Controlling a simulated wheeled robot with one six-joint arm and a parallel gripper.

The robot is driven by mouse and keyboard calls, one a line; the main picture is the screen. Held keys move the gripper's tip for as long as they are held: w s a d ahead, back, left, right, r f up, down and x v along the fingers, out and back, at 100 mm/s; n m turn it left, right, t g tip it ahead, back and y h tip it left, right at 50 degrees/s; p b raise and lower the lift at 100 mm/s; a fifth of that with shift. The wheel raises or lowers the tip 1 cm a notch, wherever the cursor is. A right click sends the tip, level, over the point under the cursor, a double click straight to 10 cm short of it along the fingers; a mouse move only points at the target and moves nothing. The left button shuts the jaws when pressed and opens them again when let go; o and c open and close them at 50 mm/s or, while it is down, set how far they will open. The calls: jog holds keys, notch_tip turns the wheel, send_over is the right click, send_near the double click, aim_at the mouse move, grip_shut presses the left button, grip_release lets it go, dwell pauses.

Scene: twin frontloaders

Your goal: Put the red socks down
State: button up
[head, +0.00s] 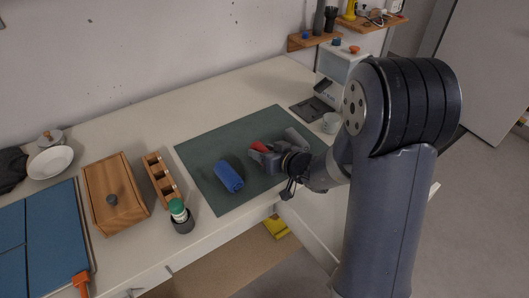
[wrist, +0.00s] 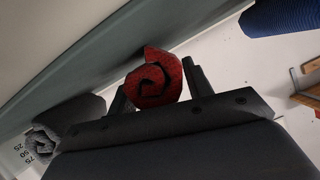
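The red socks (wrist: 155,80) are a rolled bundle with its spiral end facing the wrist camera. They sit between the two fingers of my gripper (wrist: 158,92), which close in on both sides. In the head view the red socks (head: 260,147) show as a small red patch at the tip of my gripper (head: 264,153), low over the dark green mat (head: 205,148). My gripper hides part of them there. I cannot tell whether the socks touch the mat.
A blue roll (head: 229,176) lies on the mat left of my gripper. A grey roll (head: 296,137) lies close on the right. A white mug (head: 331,122) stands at the mat's right edge. A wooden box (head: 117,194) is further left. The mat's far left part is clear.

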jog(key=o, duration=0.5)
jog(key=shift+c, duration=0.2)
jog(key=shift+r, duration=0.1)
